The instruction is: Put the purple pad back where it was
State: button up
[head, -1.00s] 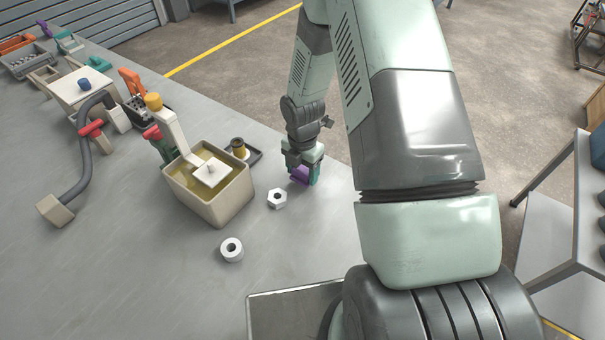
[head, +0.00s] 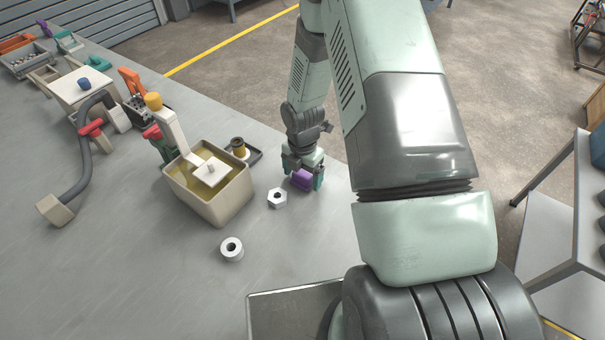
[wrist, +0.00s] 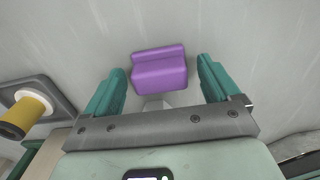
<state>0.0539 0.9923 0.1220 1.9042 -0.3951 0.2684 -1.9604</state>
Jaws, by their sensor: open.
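The purple pad (wrist: 159,70) lies on the grey bench in the wrist view, between and slightly beyond the fingertips of my gripper (wrist: 161,78). It is a small block with a stepped top. A gap shows between the pad and each teal finger. In the head view the purple pad (head: 302,180) shows at my gripper (head: 303,178), near the bench's right edge. My gripper is open around or just above the pad; the exact height is unclear.
A cream tank (head: 222,202) of yellow liquid stands left of my gripper. A white hex nut (head: 277,198) and a white ring (head: 232,249) lie nearby. A spool (wrist: 27,113) on a dark tray is close to my gripper. The front left bench is clear.

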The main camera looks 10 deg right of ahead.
notch_tip(320, 180, up, 12)
jog(key=f, duration=0.1)
notch_tip(320, 180, up, 11)
jog(key=m+t, duration=0.1)
jog(key=m, duration=0.4)
send_over(303, 174)
jog(key=s+d, duration=0.1)
jog(key=s+d+r+m+t+h, duration=0.1)
jog(key=s+r+m, duration=0.25)
jog(key=r, duration=0.25)
jog(key=s+r+m+t, duration=0.1)
jog(key=s+r+m, duration=0.25)
jog(key=r, duration=0.25)
jog(key=s+r+m+t, duration=0.1)
jog(key=s+r+m, duration=0.3)
jog(key=s+m, duration=0.3)
jog(key=s+r+m+t+y, duration=0.1)
jog(key=s+r+m, duration=0.4)
jog(key=s+m, duration=0.2)
jog(key=shift+s+a+m+t, duration=0.3)
jog(key=shift+s+a, duration=0.05)
jog(key=shift+s, duration=0.6)
jog(key=shift+r, duration=0.15)
